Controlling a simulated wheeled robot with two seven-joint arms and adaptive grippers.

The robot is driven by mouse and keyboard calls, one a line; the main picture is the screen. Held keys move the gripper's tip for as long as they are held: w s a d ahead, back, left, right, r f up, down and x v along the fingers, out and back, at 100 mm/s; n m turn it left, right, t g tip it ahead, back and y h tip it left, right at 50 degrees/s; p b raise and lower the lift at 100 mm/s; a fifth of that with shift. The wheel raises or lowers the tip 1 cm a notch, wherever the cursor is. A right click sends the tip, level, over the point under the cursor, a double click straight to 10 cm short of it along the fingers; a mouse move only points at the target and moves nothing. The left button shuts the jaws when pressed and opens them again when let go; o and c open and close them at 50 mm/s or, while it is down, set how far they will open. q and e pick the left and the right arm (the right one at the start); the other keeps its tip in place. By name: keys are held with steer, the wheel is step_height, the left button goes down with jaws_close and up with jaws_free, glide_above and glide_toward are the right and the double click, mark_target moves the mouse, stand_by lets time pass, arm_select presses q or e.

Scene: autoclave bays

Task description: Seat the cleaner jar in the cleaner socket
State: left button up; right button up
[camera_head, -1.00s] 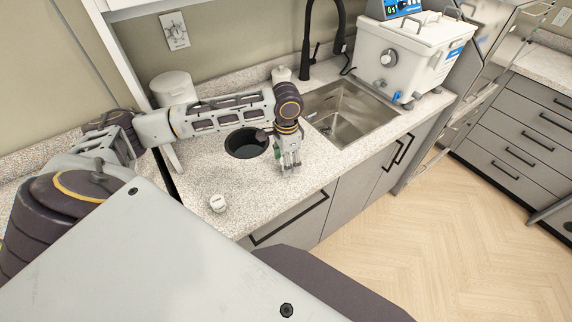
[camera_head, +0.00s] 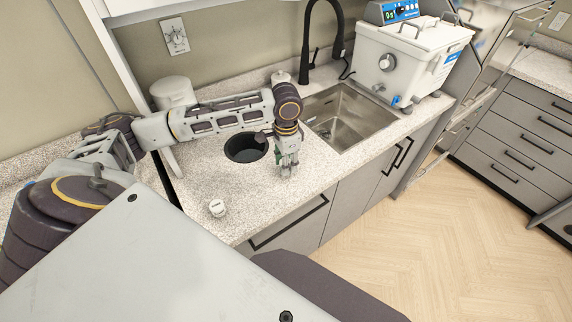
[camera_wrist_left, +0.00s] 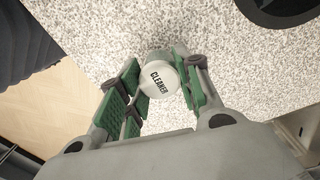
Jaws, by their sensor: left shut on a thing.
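The cleaner jar (camera_wrist_left: 160,80) is a small white jar with the word CLEANER on its lid, seen in the left wrist view. It sits between the green-padded fingers of my left gripper (camera_wrist_left: 162,100), which is shut on it. In the head view the left gripper (camera_head: 287,168) points down over the speckled counter, just right of a round dark opening. The jar is mostly hidden by the fingers there, and I cannot tell whether it touches the counter. I cannot make out the cleaner socket for sure. My right gripper is not in view.
The round dark opening (camera_head: 246,147) lies in the counter (camera_head: 245,190). A small white round item (camera_head: 217,208) stands near the front edge. A steel sink (camera_head: 345,120), black faucet (camera_head: 310,50), white canister (camera_head: 172,92) and white bath unit (camera_head: 410,60) lie farther back.

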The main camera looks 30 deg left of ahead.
arm_select(q)
step_height(320, 180, up, 9)
steer(key=shift+f, duration=0.1)
stand_by(0.4)
stand_by(0.8)
